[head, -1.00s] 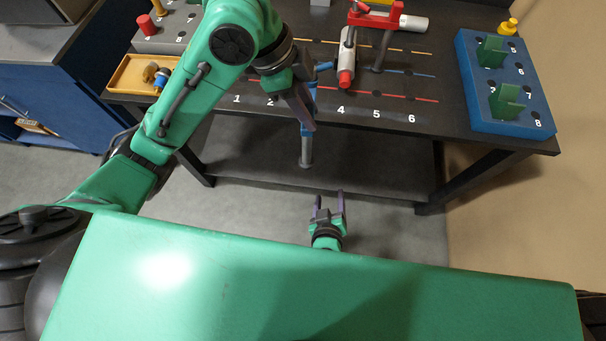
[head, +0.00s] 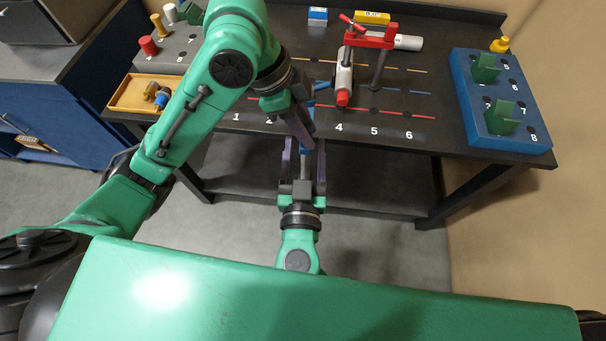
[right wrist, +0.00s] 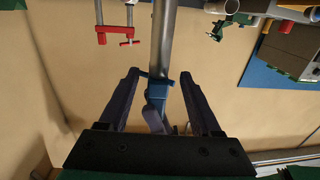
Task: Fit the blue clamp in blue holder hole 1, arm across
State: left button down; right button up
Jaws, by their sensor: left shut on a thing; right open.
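The blue clamp (head: 305,168) hangs at the table's front edge, its grey bar pointing down in the head view. My left gripper (head: 306,138) is shut on it. My right gripper (head: 304,158) is open just below, its fingers on either side of the clamp's bar. In the right wrist view the grey bar (right wrist: 162,45) and a blue part (right wrist: 157,90) lie between the open right fingers (right wrist: 158,80). No contact with them is clear. The blue holder (head: 480,130) stands at the table's right end with two green pieces (head: 501,118) on it. I cannot make out its hole 1.
A grey block with coloured pegs (head: 147,46) and a yellow tray (head: 122,98) are at the left. The table's front right strip is clear.

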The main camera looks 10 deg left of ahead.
jog(key=shift+w+a, duration=0.1)
jog(key=shift+w, duration=0.9)
grip_shut()
pick_arm(q)
jog(key=shift+s+d, duration=0.1)
jog(key=shift+d, duration=0.05)
pick_arm(e)
jog(key=shift+s+a, duration=0.1)
jog(key=shift+a, duration=0.05)
pick_arm(q)
jog(key=c, duration=0.7)
grip_release()
pick_arm(e)
jog(key=shift+r, duration=0.15)
pick_arm(q)
jog(key=shift+o, duration=0.9)
